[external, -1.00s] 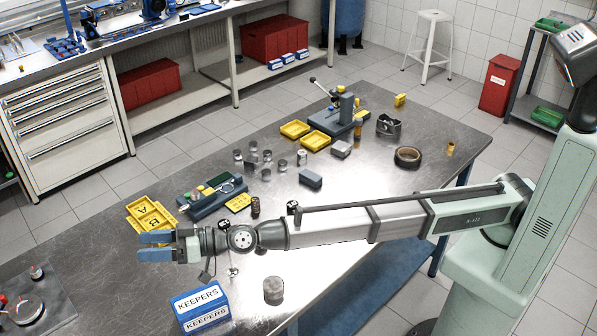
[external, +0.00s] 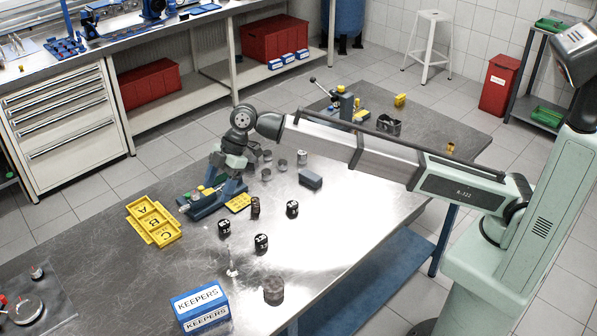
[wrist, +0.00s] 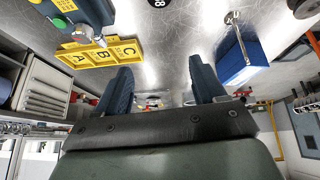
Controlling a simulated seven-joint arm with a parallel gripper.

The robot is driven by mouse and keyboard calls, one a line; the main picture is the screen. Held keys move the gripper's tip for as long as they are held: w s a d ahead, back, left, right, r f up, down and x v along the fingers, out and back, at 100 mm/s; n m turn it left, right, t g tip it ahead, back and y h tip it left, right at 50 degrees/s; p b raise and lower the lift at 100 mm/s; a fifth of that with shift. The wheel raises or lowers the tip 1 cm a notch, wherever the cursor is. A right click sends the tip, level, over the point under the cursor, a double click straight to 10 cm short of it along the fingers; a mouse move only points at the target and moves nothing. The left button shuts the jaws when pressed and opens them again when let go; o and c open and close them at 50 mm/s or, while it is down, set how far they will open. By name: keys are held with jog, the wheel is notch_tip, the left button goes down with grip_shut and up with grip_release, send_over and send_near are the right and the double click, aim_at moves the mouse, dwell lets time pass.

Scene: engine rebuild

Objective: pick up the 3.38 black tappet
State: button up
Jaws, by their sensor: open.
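Three black tappets with white markings stand on the metal bench in the external view: one on the left (external: 224,228), one in front (external: 261,243) and one on the right (external: 292,209). Their markings are too small to read surely. In the wrist view one black tappet (wrist: 156,3) is cut off by the top edge; an 8 shows on it. My gripper (wrist: 162,88) is open and empty, its two blue fingers apart.
The blue fixture (external: 205,202) stands beside the yellow A-B-C tray (external: 154,222).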

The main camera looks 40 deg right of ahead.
jog(key=d+h, duration=0.1)
jog(key=d, duration=0.3)
send_over(224, 223)
jog(key=d, duration=0.2)
jog(key=shift+g+h, duration=0.3)
jog(key=shift+g, duration=0.1)
jog(key=f, duration=0.7)
jog(key=shift+w+f, duration=0.25)
jog(key=shift+f, duration=0.05)
jog(key=shift+d+x, duration=0.15)
jog(key=shift+x, duration=1.15)
jog(key=shift+d+x, duration=0.15)
jog(key=shift+x, duration=1.2)
jog(key=shift+s, duration=0.1)
jog(key=c, duration=1.2)
